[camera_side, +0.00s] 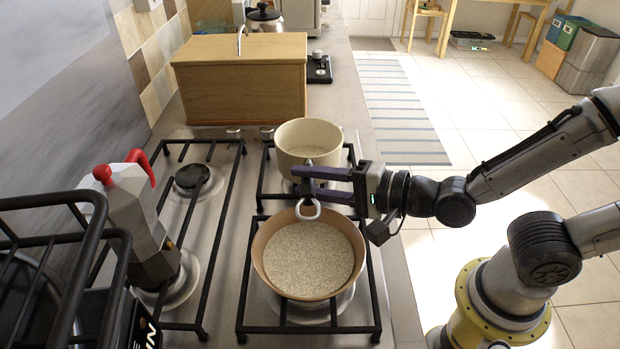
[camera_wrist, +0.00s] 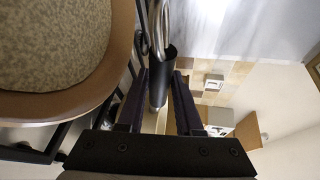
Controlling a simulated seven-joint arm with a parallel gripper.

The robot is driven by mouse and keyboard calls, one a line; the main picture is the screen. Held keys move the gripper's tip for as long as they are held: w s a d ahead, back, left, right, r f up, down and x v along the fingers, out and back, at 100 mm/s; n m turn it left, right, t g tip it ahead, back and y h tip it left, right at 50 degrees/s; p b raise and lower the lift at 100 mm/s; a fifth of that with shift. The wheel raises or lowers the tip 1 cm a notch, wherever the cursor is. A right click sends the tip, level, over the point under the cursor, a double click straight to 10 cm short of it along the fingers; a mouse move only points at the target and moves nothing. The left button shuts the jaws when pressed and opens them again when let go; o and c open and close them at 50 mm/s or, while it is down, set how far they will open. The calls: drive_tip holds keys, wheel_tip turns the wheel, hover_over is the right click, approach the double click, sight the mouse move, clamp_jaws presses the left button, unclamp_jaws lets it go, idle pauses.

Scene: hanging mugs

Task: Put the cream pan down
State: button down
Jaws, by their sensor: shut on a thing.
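The cream pan (camera_side: 308,136) is at the back right burner, upright, with a pale speckled inside. Its handle points toward the side camera and ends in a metal ring (camera_side: 308,211). My gripper (camera_side: 308,184) is shut on this handle, with its two purple fingers on either side of it. The wrist view shows the dark handle (camera_wrist: 160,75) between the fingers, with the bright metal ring above. The pan's underside is hidden, so I cannot tell whether it touches the grate.
A brown pan (camera_side: 310,260) stands on the front right grate, just below the ring; its rim also shows in the wrist view (camera_wrist: 85,109). A moka pot (camera_side: 135,220) with red handle stands on the left. A wooden box (camera_side: 240,85) is behind the stove. A black rack (camera_side: 60,240) is front left.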

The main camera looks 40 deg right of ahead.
drive_tip(key=shift+f, duration=0.1)
drive_tip(key=c, duration=0.6)
unclamp_jaws()
drive_tip(key=shift+f, duration=0.15)
drive_tip(key=shift+r+v, duration=0.25)
drive_tip(key=shift+v, duration=2.8)
drive_tip(key=shift+r+v, duration=0.2)
drive_tip(key=shift+v, duration=2.8)
